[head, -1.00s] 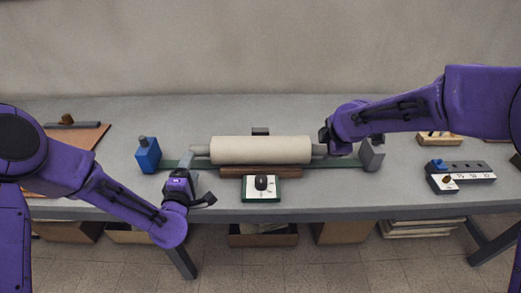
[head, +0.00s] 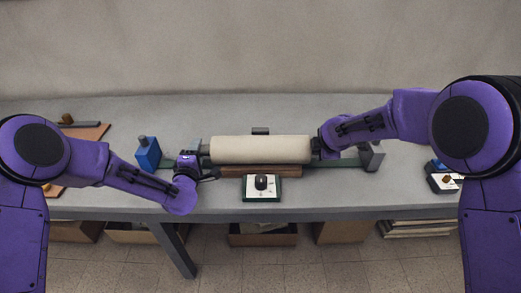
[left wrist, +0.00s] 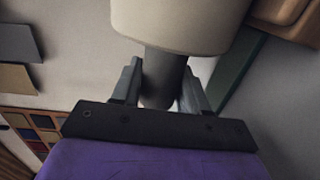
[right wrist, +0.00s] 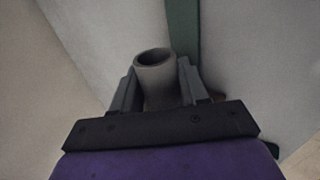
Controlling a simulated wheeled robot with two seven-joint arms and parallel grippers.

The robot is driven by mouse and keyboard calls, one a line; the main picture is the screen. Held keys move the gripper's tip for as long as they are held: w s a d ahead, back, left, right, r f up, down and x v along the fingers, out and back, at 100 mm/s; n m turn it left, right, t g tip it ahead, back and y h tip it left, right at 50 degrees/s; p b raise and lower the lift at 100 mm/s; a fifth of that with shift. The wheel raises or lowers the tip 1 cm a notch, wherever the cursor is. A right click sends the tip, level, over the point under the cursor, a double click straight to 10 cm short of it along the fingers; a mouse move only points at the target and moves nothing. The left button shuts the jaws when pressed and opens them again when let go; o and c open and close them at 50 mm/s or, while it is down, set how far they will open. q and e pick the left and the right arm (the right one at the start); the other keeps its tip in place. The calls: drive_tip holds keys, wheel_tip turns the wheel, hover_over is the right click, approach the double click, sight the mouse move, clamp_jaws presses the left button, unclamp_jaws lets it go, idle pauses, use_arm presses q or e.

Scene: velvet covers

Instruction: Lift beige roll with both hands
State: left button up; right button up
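The beige roll (head: 261,149) lies level along the table, a thick cream cylinder with a thinner grey core at each end. My left gripper (head: 198,161) is at the roll's left end. In the left wrist view its fingers (left wrist: 163,85) close around the grey core (left wrist: 164,72), with the beige cover just beyond. My right gripper (head: 318,146) is at the right end. In the right wrist view its fingers (right wrist: 156,82) sit close against both sides of the hollow core end (right wrist: 155,65). The roll appears still low over its supports.
A blue block (head: 148,155) stands left of the roll and a grey block (head: 371,157) right of it. A brown bar (head: 265,171) and a white-topped pad (head: 251,194) with a dark knob lie in front.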

use_arm(q)
clamp_jaws()
use_arm(e)
clamp_jaws()
use_arm(q)
drive_tip(key=shift+r, duration=0.1)
use_arm(e)
drive_tip(key=shift+r, duration=0.15)
